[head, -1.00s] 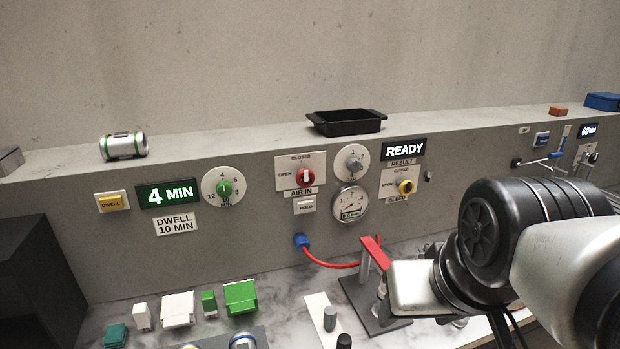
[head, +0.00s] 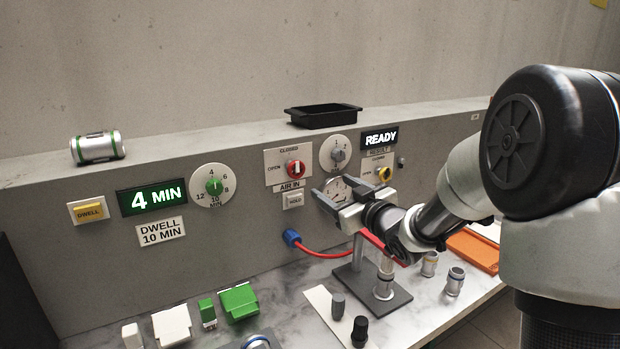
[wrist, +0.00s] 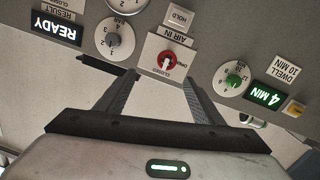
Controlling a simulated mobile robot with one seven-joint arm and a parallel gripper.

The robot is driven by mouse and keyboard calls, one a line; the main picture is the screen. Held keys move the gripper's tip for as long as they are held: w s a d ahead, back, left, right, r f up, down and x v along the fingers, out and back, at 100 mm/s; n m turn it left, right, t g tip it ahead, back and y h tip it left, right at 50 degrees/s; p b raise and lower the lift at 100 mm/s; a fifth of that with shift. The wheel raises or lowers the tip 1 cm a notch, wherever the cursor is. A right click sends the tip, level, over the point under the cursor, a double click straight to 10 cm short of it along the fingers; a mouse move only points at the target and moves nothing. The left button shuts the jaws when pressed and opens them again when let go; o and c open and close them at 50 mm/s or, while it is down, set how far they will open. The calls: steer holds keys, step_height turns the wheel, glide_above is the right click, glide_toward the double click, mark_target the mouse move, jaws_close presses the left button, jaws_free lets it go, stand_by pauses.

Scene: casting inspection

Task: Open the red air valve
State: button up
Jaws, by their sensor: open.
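The red air valve (head: 295,169) is a red round knob with a white bar, on a white plate marked CLOSED at the top and OPEN at the left, above the AIR IN label. Its bar stands about upright, toward CLOSED. In the wrist view, which is upside down, the valve (wrist: 167,61) shows between the two finger lines, beyond the tips. My gripper (head: 324,188) is open and empty, in front of the gauge, right of and slightly below the valve. Its fingers (wrist: 155,77) appear apart from the knob.
A grey selector dial (head: 338,155) and a yellow bleed valve (head: 384,175) sit right of the red valve. The HOLD button (head: 293,201) is below it. A red hose (head: 325,252) runs to a stand on the bench. A black tray (head: 322,116) rests on the ledge above.

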mark_target(297, 170)
steer(key=shift+y, duration=0.6)
steer(key=x, duration=0.6)
steer(key=p+x, duration=0.1)
steer(key=x, duration=0.5)
steer(key=p+x, duration=0.1)
steer(key=x, duration=0.5)
steer(key=shift+s+a+f, duration=0.2)
steer(key=shift+s+a, duration=0.1)
steer(key=shift+a, duration=0.1)
steer(key=c, duration=1.1)
steer(key=shift+o, duration=0.3)
steer(key=shift+n, duration=0.3)
